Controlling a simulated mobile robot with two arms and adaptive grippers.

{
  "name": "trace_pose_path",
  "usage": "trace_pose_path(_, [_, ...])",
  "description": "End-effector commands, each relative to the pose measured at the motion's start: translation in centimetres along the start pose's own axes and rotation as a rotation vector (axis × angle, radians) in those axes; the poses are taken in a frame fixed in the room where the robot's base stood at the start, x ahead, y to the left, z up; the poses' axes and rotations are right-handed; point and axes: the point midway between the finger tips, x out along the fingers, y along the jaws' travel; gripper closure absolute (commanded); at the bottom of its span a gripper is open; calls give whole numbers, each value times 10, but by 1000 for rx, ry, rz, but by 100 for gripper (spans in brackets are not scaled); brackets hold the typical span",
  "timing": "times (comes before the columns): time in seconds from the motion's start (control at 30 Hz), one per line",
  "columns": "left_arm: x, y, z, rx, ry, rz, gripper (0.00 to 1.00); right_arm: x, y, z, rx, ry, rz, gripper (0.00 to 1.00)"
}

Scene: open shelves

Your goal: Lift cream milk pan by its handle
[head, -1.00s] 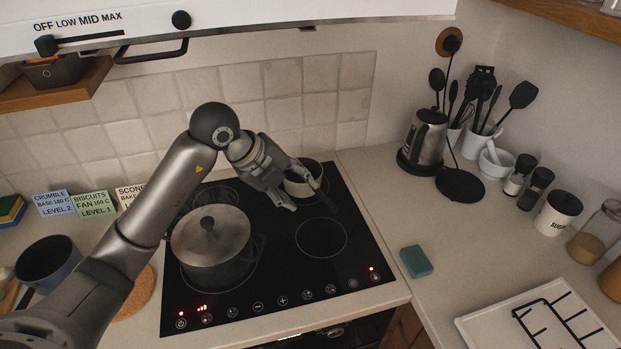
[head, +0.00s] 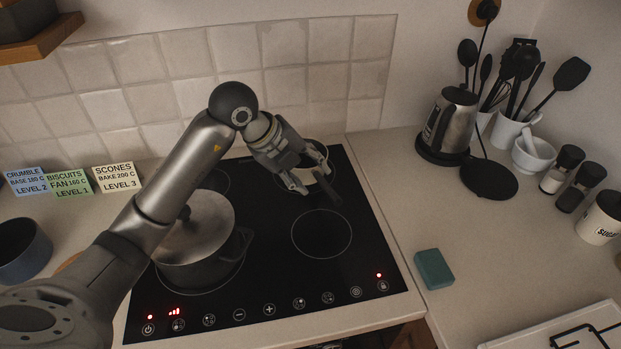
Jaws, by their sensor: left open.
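The cream milk pan (head: 309,178) stands on the back right of the black hob (head: 285,262). Its dark handle (head: 328,190) points toward the front right. My left gripper (head: 312,176) is open over the pan, its fingers near the base of the handle. One finger is on the left side of the handle and the other is toward the right. I cannot tell whether they touch it. My gripper and wrist hide much of the pan. My right gripper is not in view.
A large grey lidded pot (head: 196,240) stands on the left of the hob, under my left arm. A kettle (head: 449,122), a utensil holder (head: 508,131) and a teal sponge (head: 434,269) are on the right counter. The front right burner (head: 321,234) is clear.

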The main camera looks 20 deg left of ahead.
Motion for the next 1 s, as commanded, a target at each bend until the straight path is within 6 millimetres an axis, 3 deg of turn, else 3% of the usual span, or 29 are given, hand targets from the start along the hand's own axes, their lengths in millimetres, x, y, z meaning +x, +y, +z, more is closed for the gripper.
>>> trace_pose_path(0.03, [9, 6, 0, 0, 0, 0, 56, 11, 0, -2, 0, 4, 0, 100])
trace_pose_path(0.13, [13, 7, 0, -1, 1, 0, 56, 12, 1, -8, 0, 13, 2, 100])
trace_pose_path(0.33, [40, 6, -1, -3, 4, 2, 56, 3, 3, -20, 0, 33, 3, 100])
trace_pose_path(0.67, [71, 3, 0, -1, 2, 1, 56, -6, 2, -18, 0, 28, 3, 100])
trace_pose_path(0.83, [94, -2, 1, -3, 4, 2, 56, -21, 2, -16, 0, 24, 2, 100])
trace_pose_path(1.0, [115, 0, 2, -1, 2, 1, 56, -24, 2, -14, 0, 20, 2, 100])
